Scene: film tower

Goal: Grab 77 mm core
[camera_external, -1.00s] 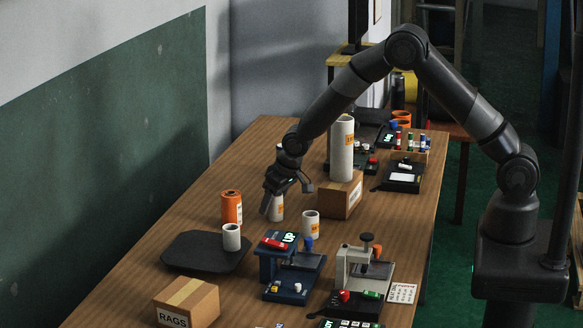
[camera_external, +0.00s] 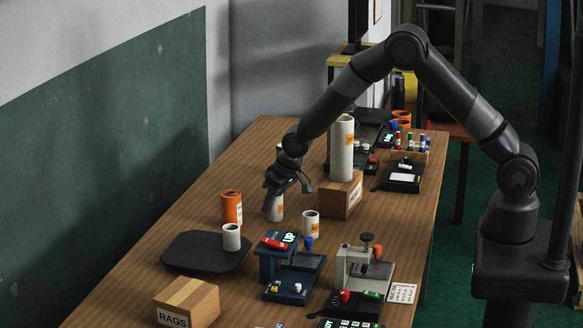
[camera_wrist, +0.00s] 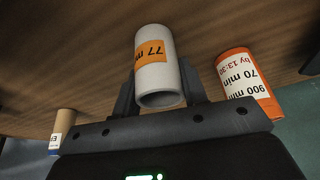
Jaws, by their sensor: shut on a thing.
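The 77 mm core (camera_wrist: 154,68) is a white tube with an orange label reading "77 m…", between my two dark fingers in the wrist view. In the external view this white core (camera_external: 275,210) is upright near the middle of the table, its upper part partly hidden by my gripper. My gripper (camera_external: 276,189) is shut on it from above; the fingers also show in the wrist view (camera_wrist: 160,85). I cannot tell whether the core's base touches the table.
Another white core (camera_external: 310,224) stands close right. A tall white core (camera_external: 342,150) stands on a cardboard box (camera_external: 333,199). A blue device (camera_external: 292,277) stands in front.

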